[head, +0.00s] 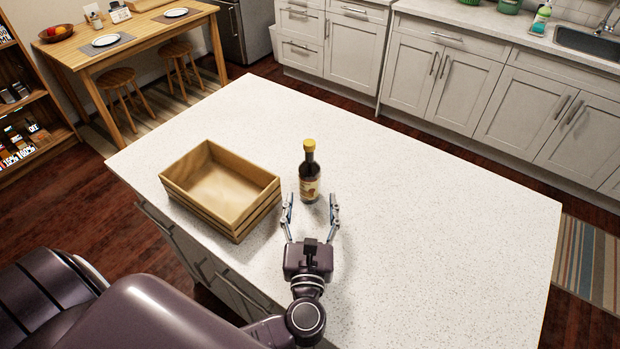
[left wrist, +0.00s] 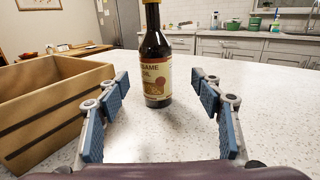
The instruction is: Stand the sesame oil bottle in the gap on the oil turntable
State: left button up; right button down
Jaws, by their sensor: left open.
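The sesame oil bottle (head: 309,174) is dark with a yellow cap and a pale label. It stands upright on the white island counter. In the left wrist view the bottle (left wrist: 155,70) stands ahead, between the lines of the fingers, its top cut off by the frame. My left gripper (head: 312,203) is open and empty, with its fingertips just short of the bottle on the near side. Its blue-padded fingers also show in the left wrist view (left wrist: 163,95). My right gripper is not in view. I see no oil turntable in these frames.
An empty wooden crate (head: 260,212) stands on the counter just left of the bottle and gripper. The counter (head: 440,230) is clear to the right. Cabinets (head: 450,80) with a sink line the back. A shelf (head: 30,120) of goods stands at the far left.

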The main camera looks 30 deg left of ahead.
aim_at(309, 185)
pick_arm(q)
jog(key=x, duration=0.1)
jog(key=p+x, duration=0.1)
jog(key=shift+w+a+f, duration=0.15)
jog(key=shift+w+f, duration=0.1)
jog(key=shift+w, duration=0.05)
jog(key=shift+w+a+r+p, duration=0.2)
jog(key=shift+w+a+p, duration=0.1)
jog(key=shift+w+p, duration=0.15)
jog(key=p+x, duration=0.2)
jog(key=x, duration=0.2)
jog(key=shift+w+a, duration=0.1)
jog(key=shift+a, duration=0.25)
jog(key=shift+w+f, duration=0.1)
jog(key=shift+f, duration=0.05)
jog(key=shift+c, duration=0.6)
jog(key=c, duration=1.3)
grip_shut()
jog(key=shift+r, duration=0.25)
